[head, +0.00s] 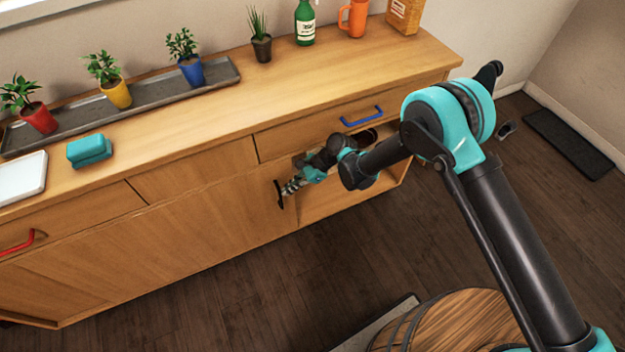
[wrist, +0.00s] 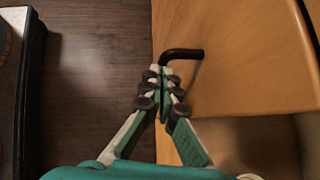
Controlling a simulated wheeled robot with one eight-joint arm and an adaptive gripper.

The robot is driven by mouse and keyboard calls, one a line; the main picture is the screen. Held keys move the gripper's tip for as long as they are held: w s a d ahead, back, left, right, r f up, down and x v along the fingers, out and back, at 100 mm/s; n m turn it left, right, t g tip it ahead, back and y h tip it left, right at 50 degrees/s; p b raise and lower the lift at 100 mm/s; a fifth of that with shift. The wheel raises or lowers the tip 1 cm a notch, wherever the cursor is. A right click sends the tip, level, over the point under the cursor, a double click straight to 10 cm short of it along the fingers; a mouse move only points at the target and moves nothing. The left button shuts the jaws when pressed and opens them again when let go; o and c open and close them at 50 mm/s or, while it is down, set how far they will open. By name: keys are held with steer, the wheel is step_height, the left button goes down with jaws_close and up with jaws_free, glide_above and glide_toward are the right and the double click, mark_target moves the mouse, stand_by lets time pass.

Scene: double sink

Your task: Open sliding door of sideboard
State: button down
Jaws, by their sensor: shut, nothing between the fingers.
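The wooden sideboard (head: 350,80) stands along the wall. Its sliding door (head: 225,215) covers the lower front left of an open compartment (head: 345,185). A dark handle (head: 279,195) sits near the door's right edge; it also shows in the wrist view (wrist: 190,53) as a bent black bar. My gripper (head: 290,187) is at the handle, on its right side in the head view. In the wrist view my gripper (wrist: 164,80) is shut with its tips close beside the handle's bend; I cannot tell whether they touch. Nothing shows between the fingers.
A drawer with a blue handle (head: 361,116) is above the open compartment. A red handle (head: 18,243) is on the far left. Potted plants, a teal sponge (head: 89,150) and a green bottle (head: 305,24) stand on top. A round wooden top (head: 455,325) is at the front. Floor before the door is clear.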

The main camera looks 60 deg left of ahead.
steer(key=s, duration=0.6)
steer(key=shift+a, duration=0.25)
steer(key=shift+w, duration=0.1)
steer(key=w+f+v, duration=0.2)
steer(key=v, duration=1)
steer(key=shift+w+d+r, duration=0.2)
steer(key=shift+d+r, duration=0.05)
steer(key=shift+d, duration=0.1)
